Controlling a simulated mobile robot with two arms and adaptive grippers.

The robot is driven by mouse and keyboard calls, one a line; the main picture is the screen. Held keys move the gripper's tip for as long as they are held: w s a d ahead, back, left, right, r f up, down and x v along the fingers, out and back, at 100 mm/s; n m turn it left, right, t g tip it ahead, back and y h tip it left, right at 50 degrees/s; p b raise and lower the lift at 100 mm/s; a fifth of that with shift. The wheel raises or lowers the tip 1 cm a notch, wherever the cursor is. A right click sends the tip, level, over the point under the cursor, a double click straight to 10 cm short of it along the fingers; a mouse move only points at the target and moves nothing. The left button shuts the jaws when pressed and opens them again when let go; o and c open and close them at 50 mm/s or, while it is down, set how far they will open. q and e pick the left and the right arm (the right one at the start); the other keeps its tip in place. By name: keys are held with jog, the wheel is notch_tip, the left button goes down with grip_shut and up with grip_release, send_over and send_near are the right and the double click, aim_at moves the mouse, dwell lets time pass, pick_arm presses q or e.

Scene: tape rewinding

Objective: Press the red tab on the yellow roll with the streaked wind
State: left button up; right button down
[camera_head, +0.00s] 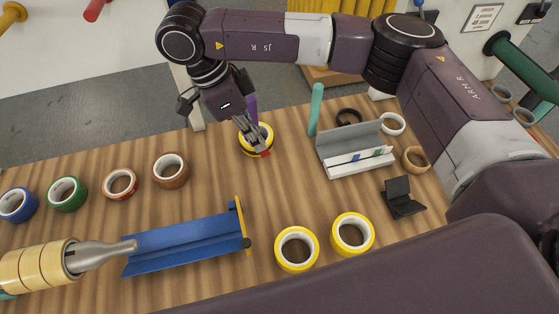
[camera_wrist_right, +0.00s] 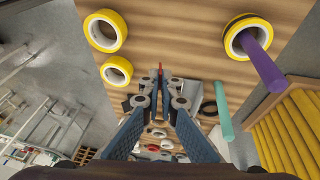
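A yellow roll (camera_head: 257,146) stands at the far table edge around a purple post (camera_head: 251,108); in the right wrist view this roll (camera_wrist_right: 236,49) shows a dark streak along its side. The two other yellow rolls, the near left one (camera_head: 297,248) and the near right one (camera_head: 352,234), lie near the front. My right gripper (camera_head: 262,150) is over the post's roll and hides part of it. A small red tab (camera_head: 265,154) is at its fingertips, and it also shows there in the right wrist view (camera_wrist_right: 160,67). The fingers look shut on the tab. My left gripper is out of view.
A blue trough (camera_head: 185,245) lies left of the front rolls. Blue, green, red and brown rolls line the left. A teal post (camera_head: 316,108), a grey tray (camera_head: 350,140) and a black stand (camera_head: 402,197) are on the right. The middle is clear.

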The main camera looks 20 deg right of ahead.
jog(key=w+f+m+g+y+p, duration=0.1)
jog(key=w+f+m+g+y, duration=0.2)
jog(key=m, duration=0.7)
jog(key=w+m+g+y, duration=0.2)
jog(key=w+m+y, duration=0.2)
jog(key=m, duration=0.5)
jog(key=d+f+m+t+y, duration=0.2)
jog(key=f+m+t, duration=0.2)
jog(key=f+m, duration=0.1)
jog(key=s+d+f+m+t+y+p, duration=0.1)
jog(key=d+f+m+t+y, duration=0.1)
jog(key=f+m+t, duration=0.2)
jog(key=d+f+m+t+y+p, duration=0.1)
jog(key=d+f+m+t+y, duration=0.1)
jog(key=f+m+t, duration=0.2)
jog(key=shift+s+d+f+m, duration=0.2)
jog(key=shift+f+m, duration=0.7)
jog(key=shift+m, duration=0.65)
jog(key=shift+s+d+f+m, duration=0.15)
jog(key=shift+f+m, duration=0.7)
jog(key=shift+m, duration=0.7)
jog(key=shift+w+d+f+t, duration=0.1)
jog(key=shift+w+f+t, duration=0.1)
jog(key=shift+t, duration=0.1)
jog(key=shift+w, duration=0.1)
jog(key=shift+w+f+b, duration=0.1)
jog(key=shift+w+b, duration=0.45)
jog(key=shift+b, duration=0.2)
jog(key=shift+w+b, duration=1.2)
jog(key=shift+w, duration=0.25)
